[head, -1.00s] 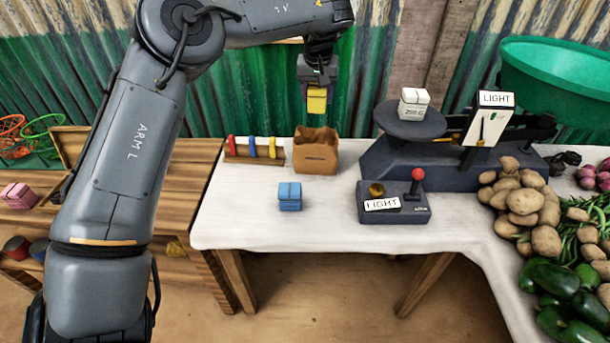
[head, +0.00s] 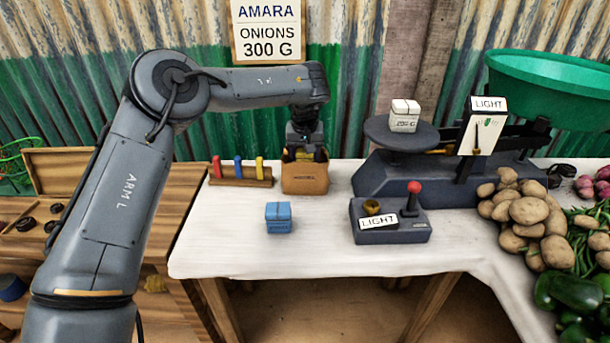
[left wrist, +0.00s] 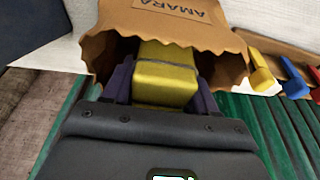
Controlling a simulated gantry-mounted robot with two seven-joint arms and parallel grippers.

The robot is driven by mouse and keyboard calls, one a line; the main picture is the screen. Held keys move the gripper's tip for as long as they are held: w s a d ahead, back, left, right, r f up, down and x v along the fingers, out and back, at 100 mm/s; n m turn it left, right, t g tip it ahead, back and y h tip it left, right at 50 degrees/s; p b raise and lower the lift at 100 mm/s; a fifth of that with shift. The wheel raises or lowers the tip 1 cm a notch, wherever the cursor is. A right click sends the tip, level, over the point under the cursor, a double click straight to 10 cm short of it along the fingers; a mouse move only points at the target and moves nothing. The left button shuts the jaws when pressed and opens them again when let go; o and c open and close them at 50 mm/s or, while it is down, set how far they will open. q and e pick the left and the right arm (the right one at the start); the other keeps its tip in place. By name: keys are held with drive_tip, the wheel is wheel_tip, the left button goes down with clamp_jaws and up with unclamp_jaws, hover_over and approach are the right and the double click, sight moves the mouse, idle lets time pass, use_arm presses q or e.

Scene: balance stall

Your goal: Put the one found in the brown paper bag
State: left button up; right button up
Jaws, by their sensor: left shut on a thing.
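The brown paper bag (head: 305,178) stands open at the back of the white table, marked AMARA. My left gripper (head: 304,152) points down at the bag's mouth, with its fingertips inside the opening. It is shut on a yellow packet (left wrist: 166,78), which is partly inside the bag mouth in the left wrist view. The bag (left wrist: 165,22) also shows there, its ragged rim around the packet and fingers. A blue packet (head: 278,217) sits on the table in front of the bag. A white packet (head: 405,116) sits on the scale pan. My right gripper is not in view.
The dark balance scale (head: 440,170) with a LIGHT sign stands right of the bag. A LIGHT box with a red-knobbed lever (head: 390,222) is in front of it. A rack with red, blue and yellow pieces (head: 240,178) stands close left of the bag. Potatoes (head: 530,210) lie at right.

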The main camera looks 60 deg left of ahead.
use_arm(q)
wheel_tip(320, 180, down, 6)
drive_tip(key=b, duration=0.2)
drive_tip(key=shift+b, duration=0.4)
drive_tip(key=shift+r, duration=0.1)
drive_tip(key=shift+f, duration=0.25)
drive_tip(key=o, duration=1.3)
drive_tip(key=shift+r, duration=0.2)
drive_tip(key=shift+r, duration=0.3)
drive_tip(key=p+v, duration=0.5)
drive_tip(key=v, duration=0.6)
drive_tip(key=shift+d+r, duration=0.1)
drive_tip(key=shift+r, duration=0.1)
